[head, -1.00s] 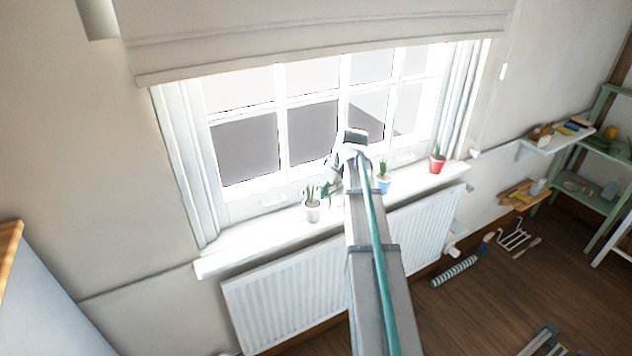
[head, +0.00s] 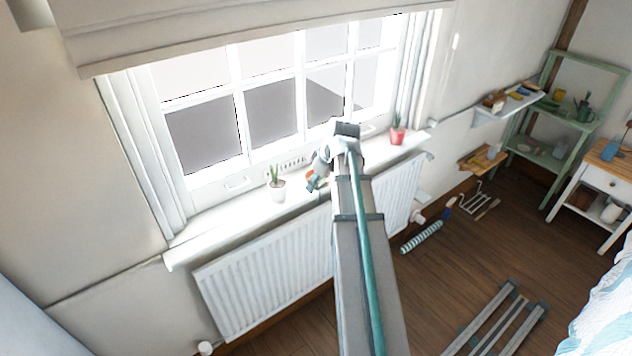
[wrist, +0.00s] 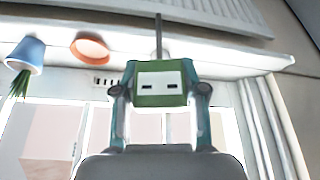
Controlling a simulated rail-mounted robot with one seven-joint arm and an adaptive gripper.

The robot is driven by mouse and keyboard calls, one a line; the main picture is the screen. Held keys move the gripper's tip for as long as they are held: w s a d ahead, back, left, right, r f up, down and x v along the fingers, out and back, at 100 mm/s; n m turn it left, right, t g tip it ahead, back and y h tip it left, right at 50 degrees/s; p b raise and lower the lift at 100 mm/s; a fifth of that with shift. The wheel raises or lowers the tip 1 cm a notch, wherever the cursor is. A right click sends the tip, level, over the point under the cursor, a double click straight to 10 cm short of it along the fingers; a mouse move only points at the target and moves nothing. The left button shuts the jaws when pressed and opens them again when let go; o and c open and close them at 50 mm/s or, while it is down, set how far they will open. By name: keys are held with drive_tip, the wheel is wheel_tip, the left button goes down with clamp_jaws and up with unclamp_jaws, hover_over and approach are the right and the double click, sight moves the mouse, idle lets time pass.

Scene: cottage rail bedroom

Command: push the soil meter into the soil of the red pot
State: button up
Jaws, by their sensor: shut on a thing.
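The red pot (head: 397,137) with a green plant stands upright towards the right end of the windowsill in the head view. It does not show in the wrist view. My gripper (head: 314,183) is over the sill, well left of the red pot and right of the white pot. In the wrist view my gripper (wrist: 160,88) is shut on the soil meter (wrist: 161,98), a green body with a pale face and two dark slots. Its thin grey probe (wrist: 158,36) sticks out beyond the fingers, clear of any pot. The meter is not clear in the head view.
A white pot (head: 277,189) stands on the sill (head: 225,222). A blue pot (wrist: 27,52) and an orange round dish-like thing (wrist: 91,48) show in the wrist view. The radiator (head: 262,280) is below the sill, the window behind it.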

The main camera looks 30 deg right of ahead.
drive_tip(key=shift+r, duration=0.15)
drive_tip(key=shift+r+p, duration=1.7)
drive_tip(key=shift+r, duration=0.95)
drive_tip(key=shift+s+r+p, duration=0.55)
drive_tip(key=shift+s+r, duration=0.2)
drive_tip(key=shift+r, duration=0.05)
drive_tip(key=shift+s+r, duration=0.65)
drive_tip(key=shift+s, duration=0.1)
